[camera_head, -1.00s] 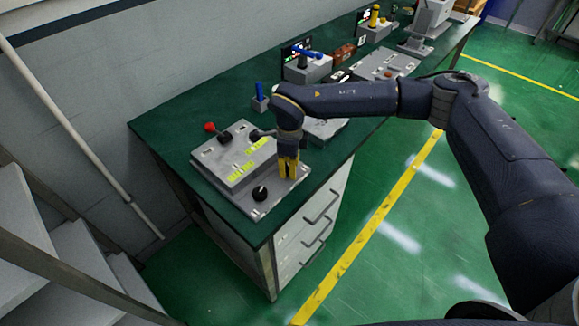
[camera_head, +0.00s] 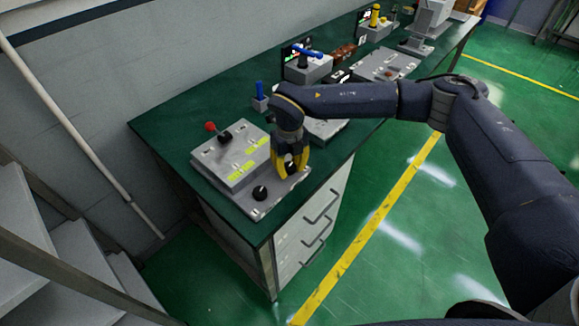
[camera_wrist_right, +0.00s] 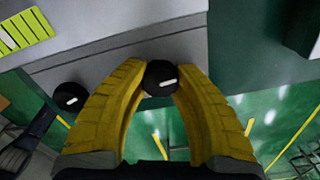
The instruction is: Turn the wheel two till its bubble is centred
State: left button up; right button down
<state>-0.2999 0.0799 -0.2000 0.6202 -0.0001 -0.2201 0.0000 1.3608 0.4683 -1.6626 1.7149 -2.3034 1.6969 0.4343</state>
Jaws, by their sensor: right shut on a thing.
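A grey device (camera_head: 210,160) with two yellow-green level strips stands on the near end of the bench. Two black wheels with white marks sit along its front plate. My right gripper (camera_head: 291,172) points down, its yellow fingers shut on the right-hand wheel (camera_wrist_right: 161,78). The other wheel (camera_head: 260,193) is free, and it also shows in the right wrist view (camera_wrist_right: 70,97). One level strip (camera_wrist_right: 25,30) shows partly in the right wrist view. The bubbles are too small to tell where they sit. I cannot read which wheel is number two. My left gripper is out of view.
A red-knobbed lever (camera_head: 211,127) rises from the device's back. A blue-handled piece (camera_head: 260,97) and several other devices stand farther along the green bench (camera_head: 182,115). Drawers (camera_head: 312,225) are below the front edge. Stairs are at the left.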

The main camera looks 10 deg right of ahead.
aim_at(289, 167)
jog(key=shift+s+f+m, duration=0.15)
jog(key=shift+m, duration=1.35)
jog(key=c, duration=0.9)
grip_release()
notch_tip(289, 167, up, 12)
